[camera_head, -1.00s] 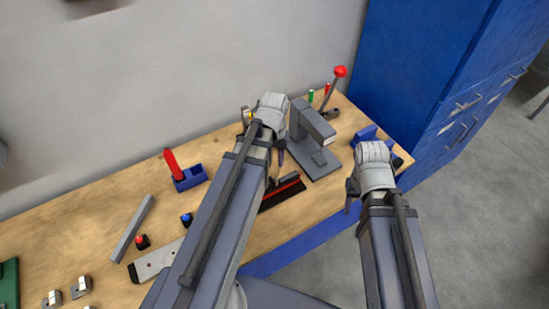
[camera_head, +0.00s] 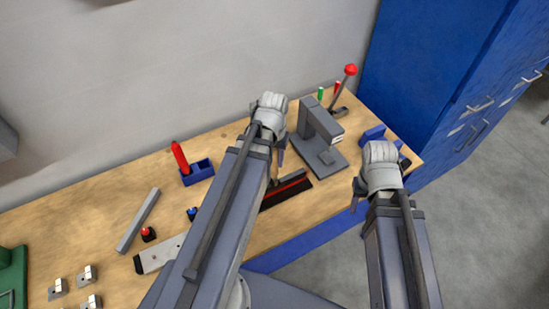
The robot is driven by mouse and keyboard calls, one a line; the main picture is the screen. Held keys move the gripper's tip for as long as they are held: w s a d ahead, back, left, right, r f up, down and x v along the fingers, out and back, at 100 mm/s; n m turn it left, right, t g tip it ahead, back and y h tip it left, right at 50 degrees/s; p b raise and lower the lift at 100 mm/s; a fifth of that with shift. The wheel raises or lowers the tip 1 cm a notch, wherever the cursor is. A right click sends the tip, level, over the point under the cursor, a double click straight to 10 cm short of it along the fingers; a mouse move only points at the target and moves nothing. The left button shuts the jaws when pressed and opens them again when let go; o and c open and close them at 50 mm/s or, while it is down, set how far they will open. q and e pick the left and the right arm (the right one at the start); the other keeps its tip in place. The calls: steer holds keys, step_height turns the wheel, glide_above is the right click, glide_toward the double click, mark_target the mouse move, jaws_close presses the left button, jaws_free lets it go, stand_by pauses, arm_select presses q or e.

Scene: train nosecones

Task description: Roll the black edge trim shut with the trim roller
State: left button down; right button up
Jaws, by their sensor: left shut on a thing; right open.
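The black edge trim (camera_head: 292,192), a dark strip with a red line along it, lies on the bench near its front edge. My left gripper (camera_head: 279,163) is over the trim's far left end, largely hidden by its own arm. It is shut on what appears to be the trim roller (camera_head: 274,184), of which only a small dark part shows just above the trim. I cannot tell whether the roller touches the trim. My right gripper (camera_head: 356,194) is open and empty, off the bench's front edge.
A grey press (camera_head: 318,131) stands right of my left gripper, with a red-knobbed lever (camera_head: 345,83) behind. A blue holder (camera_head: 197,172) with a red tool, a grey bar (camera_head: 138,220) and small clamps lie left. Blue cabinets (camera_head: 450,80) stand right of the bench (camera_head: 85,215).

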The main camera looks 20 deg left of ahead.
arm_select(q)
steer(key=shift+s, duration=0.15)
steer(key=shift+s+a, duration=0.85)
steer(key=shift+s, duration=0.15)
stand_by(0.4)
step_height(320, 180, up, 5)
steer(key=p, duration=0.5)
steer(key=shift+w, duration=0.1)
